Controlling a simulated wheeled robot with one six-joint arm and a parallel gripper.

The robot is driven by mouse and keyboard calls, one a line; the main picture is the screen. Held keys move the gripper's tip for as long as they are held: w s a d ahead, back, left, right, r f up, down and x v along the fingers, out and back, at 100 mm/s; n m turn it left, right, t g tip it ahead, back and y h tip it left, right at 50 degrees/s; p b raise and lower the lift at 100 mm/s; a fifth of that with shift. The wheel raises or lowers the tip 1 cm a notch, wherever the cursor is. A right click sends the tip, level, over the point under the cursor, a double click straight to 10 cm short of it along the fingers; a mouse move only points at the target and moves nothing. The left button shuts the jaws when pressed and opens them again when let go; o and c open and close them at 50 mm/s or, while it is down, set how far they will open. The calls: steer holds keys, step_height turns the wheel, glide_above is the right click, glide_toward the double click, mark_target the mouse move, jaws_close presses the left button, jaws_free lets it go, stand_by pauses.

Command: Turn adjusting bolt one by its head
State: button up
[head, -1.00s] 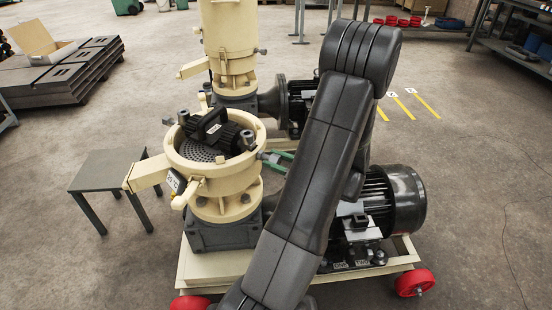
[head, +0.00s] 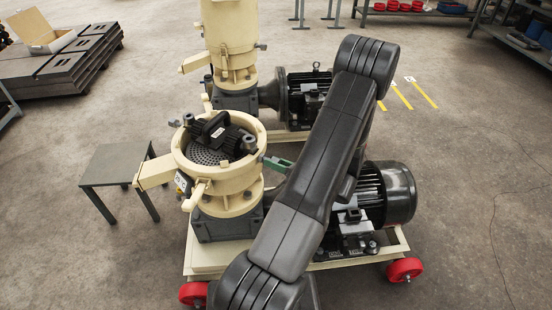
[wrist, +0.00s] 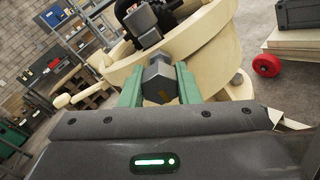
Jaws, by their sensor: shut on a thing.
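My gripper (wrist: 157,85) has green fingers, one on each side of a dark grey hex bolt head (wrist: 158,82) in the wrist view, and is shut on it. The bolt sits at the cream rim of the open pellet mill chamber (wrist: 205,38). The bolt head is too small to make out there. My dark arm hides part of the mill and its motor. The black roller assembly (head: 218,133) lies inside the chamber on the perforated die.
A second cream mill (head: 228,40) stands behind, with its dark motor (head: 303,98). A small grey table (head: 117,165) stands left.

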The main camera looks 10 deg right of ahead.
steer(key=shift+m, duration=0.3)
steer(key=o, duration=1)
steer(key=v, duration=1.4)
steer(key=shift+a, duration=0.1)
steer(key=x, duration=1.3)
steer(key=shift+w+a, duration=0.25)
steer(key=shift+w, duration=0.05)
